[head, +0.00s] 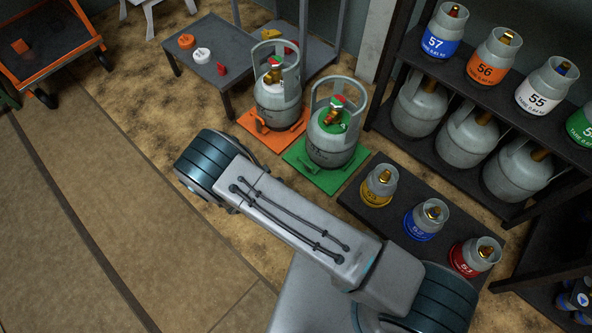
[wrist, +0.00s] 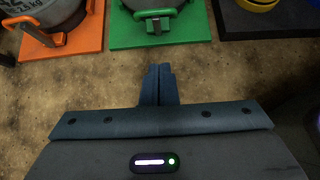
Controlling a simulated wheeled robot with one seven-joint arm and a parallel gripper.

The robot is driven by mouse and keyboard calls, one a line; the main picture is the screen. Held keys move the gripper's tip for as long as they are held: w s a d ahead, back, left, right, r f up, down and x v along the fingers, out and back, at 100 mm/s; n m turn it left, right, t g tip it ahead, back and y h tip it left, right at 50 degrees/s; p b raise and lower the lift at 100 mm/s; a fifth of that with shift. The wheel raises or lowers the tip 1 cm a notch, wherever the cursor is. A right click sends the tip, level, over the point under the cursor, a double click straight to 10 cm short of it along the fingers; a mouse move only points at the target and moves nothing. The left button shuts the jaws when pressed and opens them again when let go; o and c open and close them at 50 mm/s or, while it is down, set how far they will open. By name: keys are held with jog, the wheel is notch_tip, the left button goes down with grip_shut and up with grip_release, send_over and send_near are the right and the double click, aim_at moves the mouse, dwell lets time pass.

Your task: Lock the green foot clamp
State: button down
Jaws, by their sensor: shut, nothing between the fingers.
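The green foot clamp (wrist: 155,14) sits at the front edge of a green base plate (wrist: 190,32), at the foot of a grey gas bottle. The wrist view shows a green bar across the bottle's foot with a small upright block; whether it is locked I cannot tell. In the head view the green plate (head: 327,181) bears a bottle with a green collar (head: 330,140). My gripper (wrist: 157,68) is shut and empty, over the floor just in front of the green plate and apart from the clamp. The head view does not show my fingers; my arm blocks the view there.
An orange plate (head: 254,133) with a similar bottle (head: 277,100) stands to the left. A low dark platform with small yellow (head: 379,186), blue (head: 424,220) and red (head: 475,257) bottles is at the right. Bare floor (wrist: 60,90) lies in front of the plates.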

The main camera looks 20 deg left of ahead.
jog(key=b, duration=0.4)
send_near(306, 166)
notch_tip(306, 166, down, 4)
jog(key=w, duration=0.1)
jog(key=w+d+b, duration=0.1)
jog(key=w, duration=0.1)
jog(key=shift+w+d+r+b, duration=0.35)
jog(key=shift+w, duration=0.05)
